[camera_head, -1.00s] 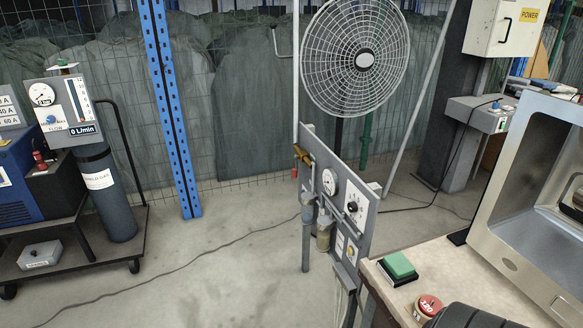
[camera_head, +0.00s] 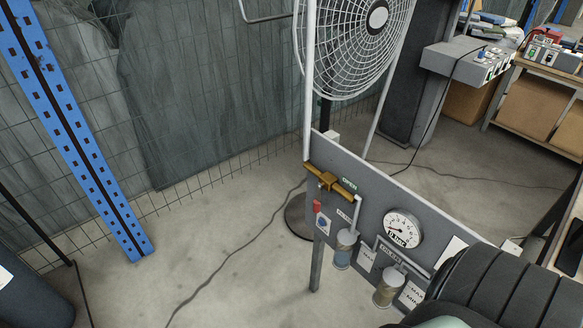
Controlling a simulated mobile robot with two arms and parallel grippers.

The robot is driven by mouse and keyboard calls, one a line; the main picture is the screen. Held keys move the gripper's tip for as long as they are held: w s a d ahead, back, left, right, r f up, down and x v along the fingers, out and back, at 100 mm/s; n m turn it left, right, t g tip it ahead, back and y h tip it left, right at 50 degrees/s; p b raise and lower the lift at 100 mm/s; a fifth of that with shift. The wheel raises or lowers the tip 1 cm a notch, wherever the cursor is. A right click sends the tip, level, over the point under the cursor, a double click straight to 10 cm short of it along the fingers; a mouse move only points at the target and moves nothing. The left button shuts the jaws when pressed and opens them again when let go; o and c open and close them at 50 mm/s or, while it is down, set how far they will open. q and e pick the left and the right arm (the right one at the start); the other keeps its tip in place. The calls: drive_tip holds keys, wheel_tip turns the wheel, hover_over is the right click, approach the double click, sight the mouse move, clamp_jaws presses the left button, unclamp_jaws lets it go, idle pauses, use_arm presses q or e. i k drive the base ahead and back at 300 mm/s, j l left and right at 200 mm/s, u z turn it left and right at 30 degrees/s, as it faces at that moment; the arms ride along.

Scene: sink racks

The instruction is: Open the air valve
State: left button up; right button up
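The air valve has a brass-yellow handle (camera_head: 330,181) at the upper left of a grey panel (camera_head: 372,195). The handle is a bar that slants down to the right, with a pipe below it. A green "OPEN" label (camera_head: 349,185) sits beside its right part. A small red part (camera_head: 317,206) shows under the handle's left side. A black ribbed part of my arm covers the panel's lower right. Neither of my grippers' fingers shows, and nothing of mine touches the handle.
A pressure gauge (camera_head: 402,229) and two filter bowls, one bluish (camera_head: 344,249) and one amber (camera_head: 388,287), sit on the panel. A white fan (camera_head: 352,45) stands behind it. A blue rack post (camera_head: 72,125) is at left. A cable (camera_head: 235,252) crosses open floor.

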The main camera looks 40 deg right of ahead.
sight(316, 203)
drive_tip(key=i+z, duration=0.2)
drive_tip(key=i, duration=0.35)
drive_tip(key=i+z, duration=0.25)
drive_tip(key=i, duration=0.35)
drive_tip(key=i+z, duration=0.2)
drive_tip(key=i, duration=0.35)
drive_tip(key=i+j+z, duration=0.2)
drive_tip(key=i, duration=0.35)
drive_tip(key=i+z, duration=0.15)
drive_tip(key=z, duration=0.35)
drive_tip(key=i+j+z, duration=0.1)
drive_tip(key=z, duration=0.4)
drive_tip(key=i+j+z, duration=0.15)
drive_tip(key=z, duration=0.35)
drive_tip(key=i+j+z, duration=0.1)
drive_tip(key=z, duration=0.4)
drive_tip(key=j, duration=0.1)
